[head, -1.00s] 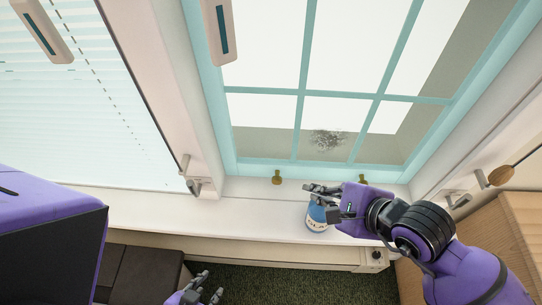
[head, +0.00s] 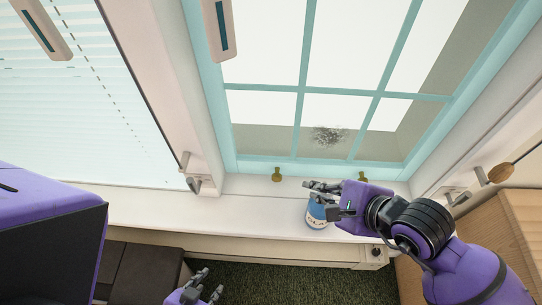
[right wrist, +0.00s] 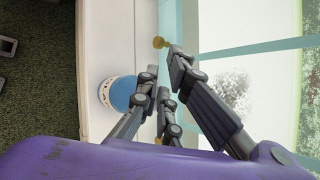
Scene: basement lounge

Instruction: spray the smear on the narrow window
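The narrow window (head: 300,92) has a teal frame, and a grey speckled smear (head: 327,137) marks its lower middle pane. The smear also shows in the right wrist view (right wrist: 234,88). A blue bottle with a pale lettered label (head: 318,222) is at the white sill below it; its top is hidden by my fingers. The bottle's round blue form (right wrist: 122,93) shows beside my fingers in the right wrist view. My right gripper (head: 322,198) is at the bottle's top, fingers partly bent in; its grip is unclear. My left gripper (head: 210,285) is low, empty, fingers apart.
The white sill (head: 250,215) is clear left of the bottle. Brass knobs (head: 277,174) stand at the window's lower edge. A window with blinds (head: 80,110) is at left, a wooden cabinet (head: 505,235) at right, and a dark seat (head: 140,272) at lower left.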

